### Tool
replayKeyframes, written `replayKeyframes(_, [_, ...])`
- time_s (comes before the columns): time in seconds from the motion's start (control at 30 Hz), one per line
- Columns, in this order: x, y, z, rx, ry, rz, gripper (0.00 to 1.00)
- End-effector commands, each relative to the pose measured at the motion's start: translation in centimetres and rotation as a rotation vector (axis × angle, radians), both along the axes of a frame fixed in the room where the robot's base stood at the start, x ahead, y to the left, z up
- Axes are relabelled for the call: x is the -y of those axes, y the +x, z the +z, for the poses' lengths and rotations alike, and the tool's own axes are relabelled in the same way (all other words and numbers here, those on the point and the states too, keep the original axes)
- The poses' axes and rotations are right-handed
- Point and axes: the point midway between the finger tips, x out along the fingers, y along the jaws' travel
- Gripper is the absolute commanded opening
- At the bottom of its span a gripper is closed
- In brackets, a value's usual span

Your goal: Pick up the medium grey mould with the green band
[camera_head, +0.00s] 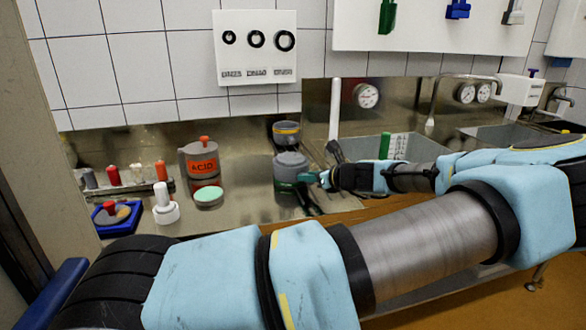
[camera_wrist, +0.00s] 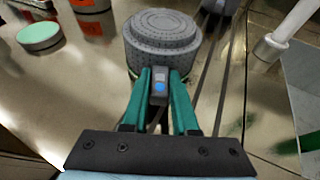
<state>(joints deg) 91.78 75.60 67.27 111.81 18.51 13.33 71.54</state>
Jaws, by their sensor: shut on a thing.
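The grey mould (camera_head: 291,163) stands on the steel counter, and it shows large in the wrist view (camera_wrist: 162,38) with a ridged, dotted round lid. A bit of green band shows low on its side in the wrist view. My gripper (camera_head: 303,178) is at its near right side in the head view. In the wrist view the green fingers of my gripper (camera_wrist: 160,76) are shut on a small grey tab with a blue dot at the mould's near side. The fingers hide part of the band. The mould looks upright; I cannot tell whether it is clear of the counter.
A grey mould with a yellow band (camera_head: 287,133) stands behind. To the left are an orange-labelled ACID container (camera_head: 203,164), a pale green-topped round (camera_head: 208,197), a white bottle (camera_head: 165,207) and a blue tray (camera_head: 132,212). A sink (camera_head: 368,147) lies to the right.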

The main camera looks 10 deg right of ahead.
Motion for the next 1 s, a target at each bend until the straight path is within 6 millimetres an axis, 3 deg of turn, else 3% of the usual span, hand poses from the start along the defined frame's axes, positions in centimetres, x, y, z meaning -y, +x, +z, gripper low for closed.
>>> replayKeyframes(0.77, [0.0,0.0,0.1,0.0,0.0,0.0,0.0])
replayKeyframes(1.0, [0.1,0.0,1.2,0.002,-0.003,0.0,0.0])
